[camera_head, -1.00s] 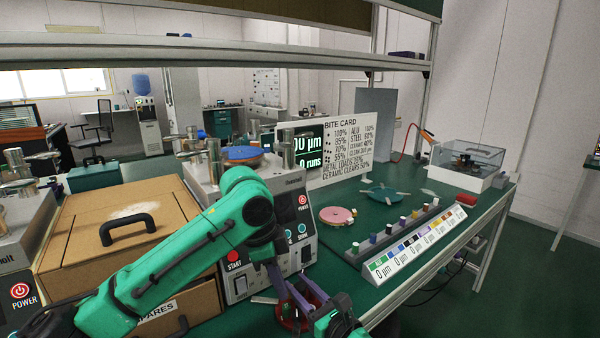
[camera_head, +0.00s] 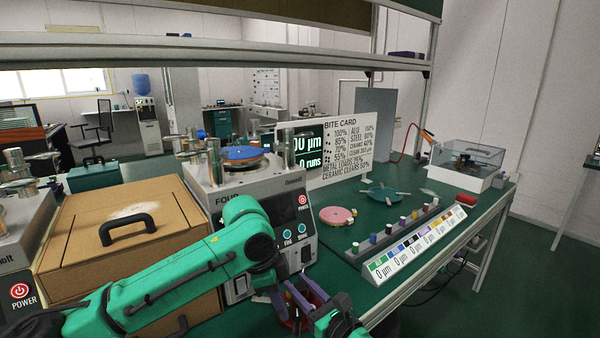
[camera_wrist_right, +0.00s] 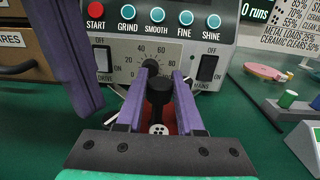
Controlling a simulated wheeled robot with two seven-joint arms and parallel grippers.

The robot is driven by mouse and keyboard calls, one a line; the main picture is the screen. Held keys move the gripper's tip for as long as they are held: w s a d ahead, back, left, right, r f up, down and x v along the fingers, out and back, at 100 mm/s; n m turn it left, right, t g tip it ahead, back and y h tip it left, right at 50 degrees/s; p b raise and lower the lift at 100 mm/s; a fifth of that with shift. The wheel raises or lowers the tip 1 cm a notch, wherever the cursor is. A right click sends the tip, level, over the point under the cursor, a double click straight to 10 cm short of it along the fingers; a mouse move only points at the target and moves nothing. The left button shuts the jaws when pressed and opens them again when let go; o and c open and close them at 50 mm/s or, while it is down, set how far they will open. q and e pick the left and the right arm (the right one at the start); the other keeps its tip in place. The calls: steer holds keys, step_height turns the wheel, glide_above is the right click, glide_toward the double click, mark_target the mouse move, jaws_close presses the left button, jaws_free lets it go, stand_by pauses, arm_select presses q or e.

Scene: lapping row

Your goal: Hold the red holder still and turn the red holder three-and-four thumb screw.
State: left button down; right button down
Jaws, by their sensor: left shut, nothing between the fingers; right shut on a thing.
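The red holder (camera_head: 291,323) is low in the head view on the green bench, in front of the grey machine, mostly hidden by my grippers. In the right wrist view a little of its red (camera_wrist_right: 171,127) shows below the fingers. My right gripper (camera_wrist_right: 159,74) has its purple fingers on both sides of a black upright screw or knob (camera_wrist_right: 159,93) and is shut on it. A white round piece with dark dots (camera_wrist_right: 158,130) sits below. My left gripper (camera_head: 281,306) is shut and empty beside the holder. Its purple finger (camera_wrist_right: 68,55) crosses the upper left of the wrist view.
The grey machine (camera_wrist_right: 115,58) with START, GRIND and other buttons and a dial stands close behind. A brown case (camera_head: 120,235) is to the left. A pink disc (camera_head: 337,215) and a row of label blocks (camera_head: 420,243) lie to the right. Bench between is clear.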

arm_select(q)
steer(key=shift+f, duration=0.3)
steer(key=shift+w+d, duration=0.1)
steer(key=shift+d, duration=0.45)
stand_by(0.5)
steer(key=shift+w+d, duration=0.15)
arm_select(e)
steer(key=shift+s+a, duration=0.1)
steer(key=shift+a, duration=0.05)
stand_by(0.3)
stand_by(0.5)
arm_select(q)
steer(key=shift+a, duration=0.45)
steer(key=shift+r, duration=0.2)
steer(key=v, duration=0.2)
steer(key=d+v, duration=0.1)
steer(key=v, duration=0.2)
steer(key=shift+r, duration=0.4)
